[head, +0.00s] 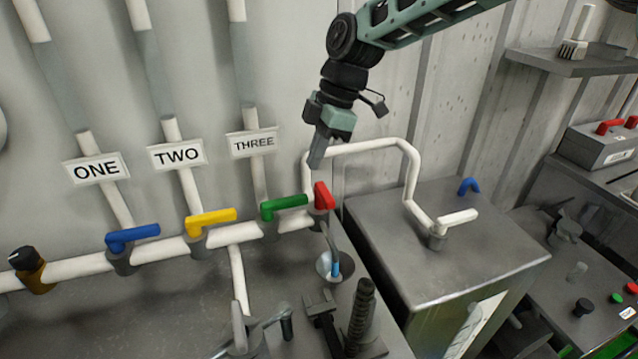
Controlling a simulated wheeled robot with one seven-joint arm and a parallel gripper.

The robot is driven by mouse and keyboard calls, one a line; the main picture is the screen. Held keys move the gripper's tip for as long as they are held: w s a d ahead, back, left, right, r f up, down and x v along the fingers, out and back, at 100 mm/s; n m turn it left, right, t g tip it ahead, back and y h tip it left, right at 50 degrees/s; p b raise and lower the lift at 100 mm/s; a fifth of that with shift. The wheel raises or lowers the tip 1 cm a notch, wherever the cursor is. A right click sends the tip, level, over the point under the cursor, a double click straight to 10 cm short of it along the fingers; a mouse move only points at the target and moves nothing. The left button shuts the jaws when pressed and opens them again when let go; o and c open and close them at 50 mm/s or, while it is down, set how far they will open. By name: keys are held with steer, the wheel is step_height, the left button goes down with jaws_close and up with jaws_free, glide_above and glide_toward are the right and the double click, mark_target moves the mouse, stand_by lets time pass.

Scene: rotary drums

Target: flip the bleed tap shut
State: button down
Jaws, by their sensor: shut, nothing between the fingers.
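My gripper (317,160) is shut and empty, pointing down in front of the grey wall. Its tips appear above the red-handled tap (324,195) at the right end of the white pipe; the red handle stands up steeply. No label in view reads "bleed", so I cannot tell for sure which tap is the bleed tap. The blue tap (132,237), yellow tap (211,221) and green tap (284,206) sit in a row under the signs ONE, TWO and THREE, their handles lying roughly along the pipe. A tap with a black and orange body (30,270) is at far left.
A metal cabinet (470,260) stands at right, with a bent white pipe (409,165), a white-handled fitting (457,217) and a small blue hook-shaped piece (468,186) on top.

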mark_target(320, 193)
steer(key=shift+d+f+p, duration=0.2)
steer(key=shift+f+p, duration=1.35)
steer(key=shift+f, duration=0.8)
steer(key=shift+d+f+p, duration=0.15)
steer(key=shift+f+p, duration=1.35)
steer(key=shift+f, duration=0.8)
